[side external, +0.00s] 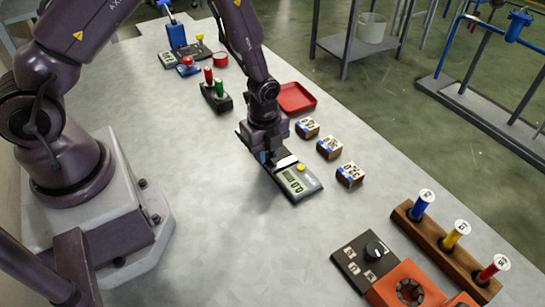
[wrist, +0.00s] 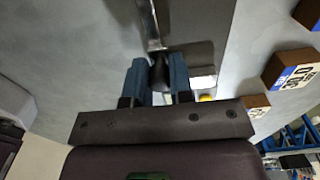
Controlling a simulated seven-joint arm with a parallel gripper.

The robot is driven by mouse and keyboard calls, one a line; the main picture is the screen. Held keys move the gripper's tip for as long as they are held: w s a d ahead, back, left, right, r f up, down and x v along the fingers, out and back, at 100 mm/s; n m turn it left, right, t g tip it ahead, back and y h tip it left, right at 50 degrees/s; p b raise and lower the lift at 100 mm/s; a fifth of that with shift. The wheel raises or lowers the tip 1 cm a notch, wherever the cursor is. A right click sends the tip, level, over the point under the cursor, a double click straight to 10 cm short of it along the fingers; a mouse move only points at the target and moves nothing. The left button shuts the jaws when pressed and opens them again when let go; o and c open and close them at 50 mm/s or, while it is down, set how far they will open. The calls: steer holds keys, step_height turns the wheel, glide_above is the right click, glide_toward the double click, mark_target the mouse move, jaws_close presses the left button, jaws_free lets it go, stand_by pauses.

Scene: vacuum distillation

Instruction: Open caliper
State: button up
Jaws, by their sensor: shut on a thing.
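The caliper (side external: 297,183) lies on the grey table as a long dark body with a digital display and a yellow button. Its small display digits are hard to read. My gripper (side external: 270,158) is right over it, pointing down, beside the display. In the wrist view my gripper (wrist: 158,82) has its two blue fingers shut on a small dark part (wrist: 159,71) of the caliper. A pale metal strip (wrist: 154,30) runs away from that part, along a dark plate. The fingers and wrist hide part of the caliper, so how far its jaws are apart cannot be told.
Three wooden number blocks (side external: 329,147) stand right of the caliper, with a red tray (side external: 296,97) behind. Red and green handles (side external: 216,88) stand further back. A wooden rack (side external: 440,243) with coloured cylinders and an orange device (side external: 408,287) are at front right. The front-centre table is clear.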

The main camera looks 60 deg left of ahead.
stand_by(0.5)
steer(key=shift+a, duration=2.8)
steer(key=o, duration=0.8)
steer(key=shift+r, duration=0.1)
step_height(320, 180, up, 7)
stand_by(0.3)
